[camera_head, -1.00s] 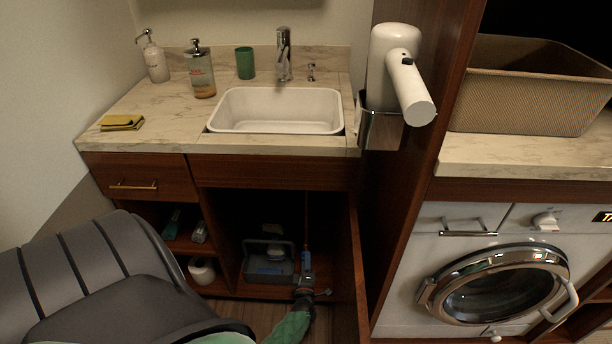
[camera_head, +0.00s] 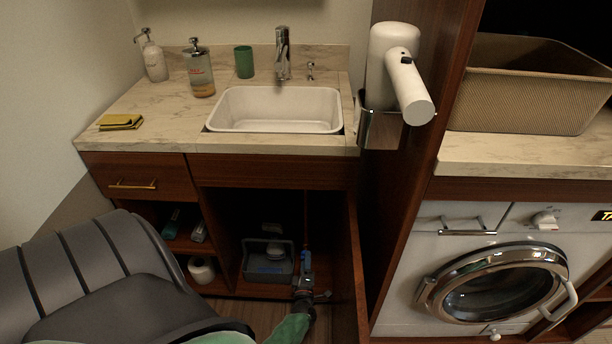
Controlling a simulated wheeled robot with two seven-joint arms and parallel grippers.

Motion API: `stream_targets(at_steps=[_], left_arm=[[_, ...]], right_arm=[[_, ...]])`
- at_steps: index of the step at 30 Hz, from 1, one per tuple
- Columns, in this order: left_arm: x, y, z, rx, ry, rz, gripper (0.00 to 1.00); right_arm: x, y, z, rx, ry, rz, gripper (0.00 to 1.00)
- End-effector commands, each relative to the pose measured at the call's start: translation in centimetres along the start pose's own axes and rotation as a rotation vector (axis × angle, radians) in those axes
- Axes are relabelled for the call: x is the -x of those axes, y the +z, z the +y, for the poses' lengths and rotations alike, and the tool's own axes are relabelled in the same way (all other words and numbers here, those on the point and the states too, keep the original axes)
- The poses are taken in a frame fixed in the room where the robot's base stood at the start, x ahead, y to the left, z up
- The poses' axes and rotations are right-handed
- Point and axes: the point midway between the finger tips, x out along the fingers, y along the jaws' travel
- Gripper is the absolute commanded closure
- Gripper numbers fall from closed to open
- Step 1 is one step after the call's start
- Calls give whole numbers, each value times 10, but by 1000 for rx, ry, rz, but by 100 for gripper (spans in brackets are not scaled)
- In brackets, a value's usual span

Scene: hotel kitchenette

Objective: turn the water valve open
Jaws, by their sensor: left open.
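Inside the open cabinet under the sink, a thin copper-coloured pipe (camera_head: 306,212) runs down to a small blue part (camera_head: 306,258), which looks like the water valve's handle. The valve is small and dark here, and I cannot tell how far it is turned. My left gripper (camera_head: 304,281) reaches in from below, with a green sleeve behind it. It is open, just below the blue part, and hides what lies behind it. I cannot tell whether its fingers touch the valve. My right gripper is not in view.
A grey caddy (camera_head: 267,269) stands left of my left gripper in the cabinet. An open cabinet door (camera_head: 357,275) bounds the right side. Shelves with a white roll (camera_head: 201,269) are at the left. The sink (camera_head: 278,108) and counter are above.

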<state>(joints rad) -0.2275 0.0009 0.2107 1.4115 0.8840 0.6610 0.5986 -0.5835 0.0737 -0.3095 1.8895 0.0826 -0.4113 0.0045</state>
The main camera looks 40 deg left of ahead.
Motion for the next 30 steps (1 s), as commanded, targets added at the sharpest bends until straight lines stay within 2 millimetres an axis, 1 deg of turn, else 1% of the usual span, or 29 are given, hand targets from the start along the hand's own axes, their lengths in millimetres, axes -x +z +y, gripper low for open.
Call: stream_targets(at_steps=[9, 13, 17, 30], left_arm=[[46, 1, 0, 1, -2, -1, 45], [62, 1, 0, 1, 0, 0, 45], [68, 1, 1, 1, 1, 0, 45], [68, 1, 0, 1, 1, 0, 45]], right_arm=[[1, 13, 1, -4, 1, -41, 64], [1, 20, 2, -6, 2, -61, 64], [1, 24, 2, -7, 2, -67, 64], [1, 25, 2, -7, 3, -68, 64]])
